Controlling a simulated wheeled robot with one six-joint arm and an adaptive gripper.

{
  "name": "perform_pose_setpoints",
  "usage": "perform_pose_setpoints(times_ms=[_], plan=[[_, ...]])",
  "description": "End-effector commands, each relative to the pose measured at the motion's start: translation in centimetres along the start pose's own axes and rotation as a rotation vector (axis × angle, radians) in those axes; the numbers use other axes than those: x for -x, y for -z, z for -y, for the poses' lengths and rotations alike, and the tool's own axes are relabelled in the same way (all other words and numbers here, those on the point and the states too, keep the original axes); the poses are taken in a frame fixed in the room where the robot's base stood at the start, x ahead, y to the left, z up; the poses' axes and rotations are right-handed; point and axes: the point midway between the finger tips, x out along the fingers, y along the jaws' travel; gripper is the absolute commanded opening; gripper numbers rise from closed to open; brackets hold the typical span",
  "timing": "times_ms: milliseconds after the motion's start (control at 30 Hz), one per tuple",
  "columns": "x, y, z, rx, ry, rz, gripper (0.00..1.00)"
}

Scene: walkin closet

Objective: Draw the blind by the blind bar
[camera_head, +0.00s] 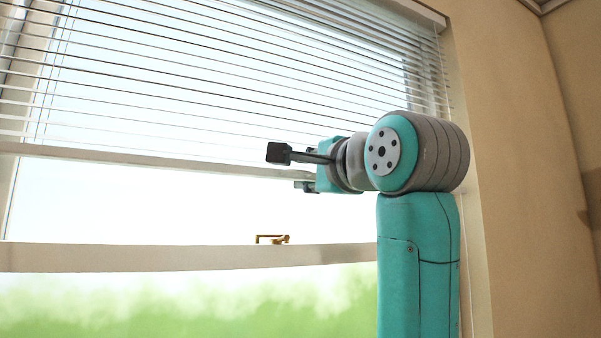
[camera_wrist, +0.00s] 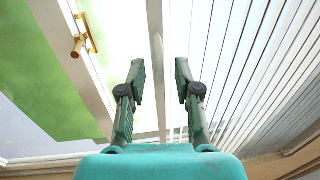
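The white blind bar (camera_head: 150,159) runs across the window below the raised slats of the blind (camera_head: 190,75). My gripper (camera_head: 293,168) is open at the bar's right part, one finger above the bar's line and one below. In the wrist view the two fingers of my gripper (camera_wrist: 158,78) stand apart. The blind bar (camera_wrist: 156,35) appears as a pale strip in the gap between them, touching neither finger as far as I can see. I cannot tell whether the bar is between the fingertips or beyond them. My arm hides part of the bar's right end in the head view.
A window rail (camera_head: 130,257) with a brass latch (camera_head: 272,239) crosses below the bar; the latch also shows in the wrist view (camera_wrist: 84,38). The glass between bar and rail is uncovered. A beige wall (camera_head: 520,170) stands at the right.

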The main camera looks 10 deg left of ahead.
Motion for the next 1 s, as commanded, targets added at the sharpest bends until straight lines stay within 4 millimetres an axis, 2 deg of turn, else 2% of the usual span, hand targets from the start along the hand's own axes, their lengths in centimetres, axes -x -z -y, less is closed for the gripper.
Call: perform_pose_setpoints(times_ms=[200,567,700,1000], plan=[[-2.2,0.0,0.1,0.001,0.001,-0.001,0.33],[-2.6,0.0,0.0,0.001,0.001,-0.001,0.33],[-2.6,0.0,0.0,0.001,0.001,-0.001,0.00],[-2.7,0.1,-0.1,0.000,0.000,-0.001,0.00]])
